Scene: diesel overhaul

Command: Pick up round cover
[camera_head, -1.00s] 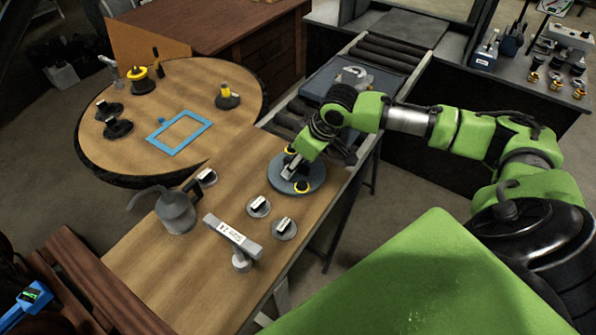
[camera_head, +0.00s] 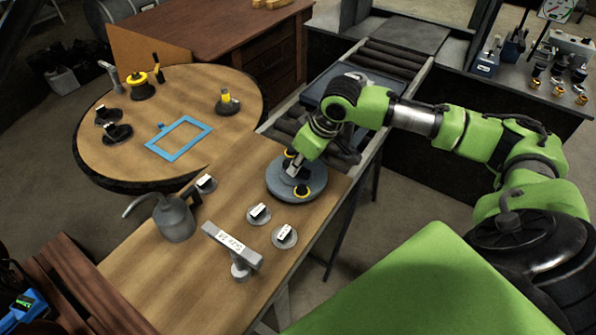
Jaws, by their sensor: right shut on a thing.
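The round cover (camera_head: 283,190) is a flat grey disc with yellow and black knobs on top. It is at the right edge of the wooden bench, near the roller track. My right gripper (camera_head: 291,168) comes down onto it from above and is shut at the knob on its far left side. The fingers and arm partly hide that knob. The other knob (camera_head: 304,191) is clear at the front. I cannot tell whether the disc touches the bench. My left gripper is not in view.
Small round parts with white labels (camera_head: 259,214) lie in front of the cover. An oil can (camera_head: 175,218) and a labelled grey stand (camera_head: 232,246) stand left of them. The round table (camera_head: 165,83) holds a blue frame (camera_head: 179,138). A roller track (camera_head: 384,60) runs behind.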

